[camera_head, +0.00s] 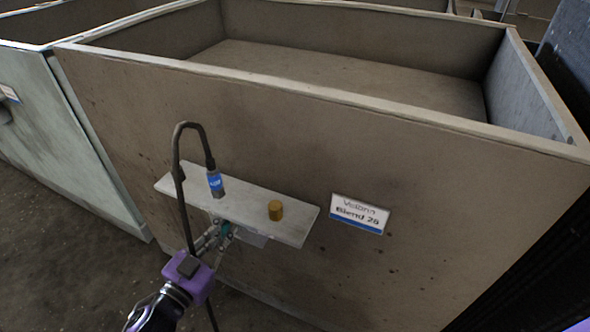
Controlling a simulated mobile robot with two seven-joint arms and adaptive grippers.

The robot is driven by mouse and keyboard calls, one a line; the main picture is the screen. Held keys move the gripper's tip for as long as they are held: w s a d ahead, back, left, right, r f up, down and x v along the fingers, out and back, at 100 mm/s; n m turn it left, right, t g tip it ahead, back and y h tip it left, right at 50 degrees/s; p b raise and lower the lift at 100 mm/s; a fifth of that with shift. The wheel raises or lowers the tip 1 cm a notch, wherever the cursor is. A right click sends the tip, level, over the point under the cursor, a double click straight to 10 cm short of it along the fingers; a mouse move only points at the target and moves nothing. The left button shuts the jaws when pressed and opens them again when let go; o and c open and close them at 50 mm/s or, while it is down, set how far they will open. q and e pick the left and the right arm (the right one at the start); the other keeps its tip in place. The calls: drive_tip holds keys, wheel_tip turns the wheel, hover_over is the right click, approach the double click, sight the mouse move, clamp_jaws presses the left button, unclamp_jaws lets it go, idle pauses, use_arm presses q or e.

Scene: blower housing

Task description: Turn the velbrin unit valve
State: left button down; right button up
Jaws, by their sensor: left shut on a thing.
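The velbrin unit is a large brown open-topped bin (290,150) with a white and blue label (360,214) on its front; the label's small text is hard to read. A pale shelf (245,203) juts from that front. My left gripper (221,236) reaches from the lower left to just beneath the shelf's front edge. It is shut on a small teal part (225,229), which looks like the valve handle. The fingers and shelf hide most of it, so its angle cannot be told.
Another pale bin (60,130) stands at left. Dark floor (50,260) is clear at lower left.

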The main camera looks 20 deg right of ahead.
use_arm(q)
drive_tip(key=m+p, duration=0.1)
drive_tip(key=m, duration=0.2)
drive_tip(key=m+p, duration=0.1)
drive_tip(key=m, duration=0.2)
drive_tip(key=shift+m, duration=0.3)
drive_tip(key=m, duration=0.4)
drive_tip(key=shift+f+m, duration=0.1)
drive_tip(key=shift+m, duration=0.2)
drive_tip(key=shift+s+m, duration=0.1)
drive_tip(key=shift+m, duration=2.1)
drive_tip(key=c, duration=1.8)
unclamp_jaws()
